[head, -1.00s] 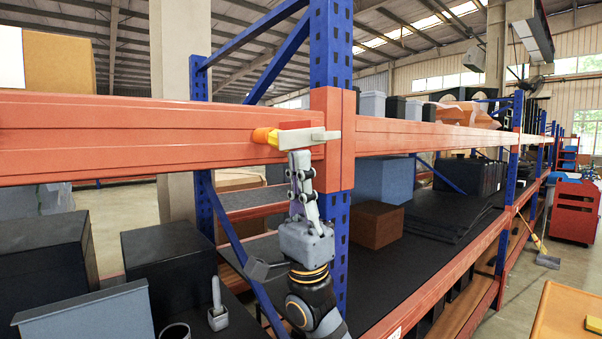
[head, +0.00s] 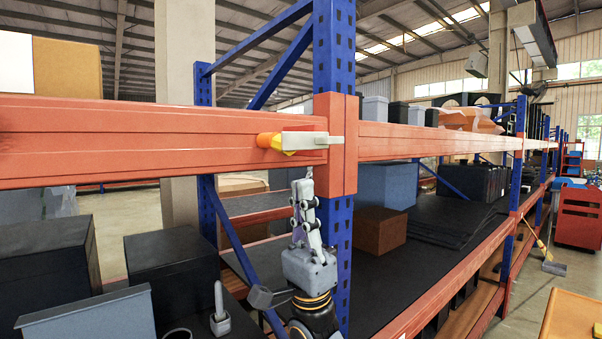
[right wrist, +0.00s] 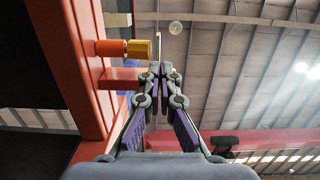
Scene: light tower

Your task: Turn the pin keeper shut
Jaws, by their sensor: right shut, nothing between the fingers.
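The pin keeper (head: 305,140) is a pale grey bar lying roughly level across the front of the orange beam, beside the blue post. The pin (head: 265,140) is orange with a yellow part and sits at the keeper's left end. The pin also shows in the right wrist view (right wrist: 122,48), sticking out from the beam. My right gripper (head: 303,181) is below the keeper, pointing up, apart from it in the head view. Its fingers are shut and empty, and their tips show in the right wrist view (right wrist: 160,68). My left gripper is not in view.
The orange beam (head: 130,140) crosses the view and meets the blue post (head: 334,50). Below it, a dark shelf (head: 390,260) holds black boxes (head: 170,265), a brown box (head: 378,230) and a blue-grey box (head: 388,185). Space in front of the beam is open.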

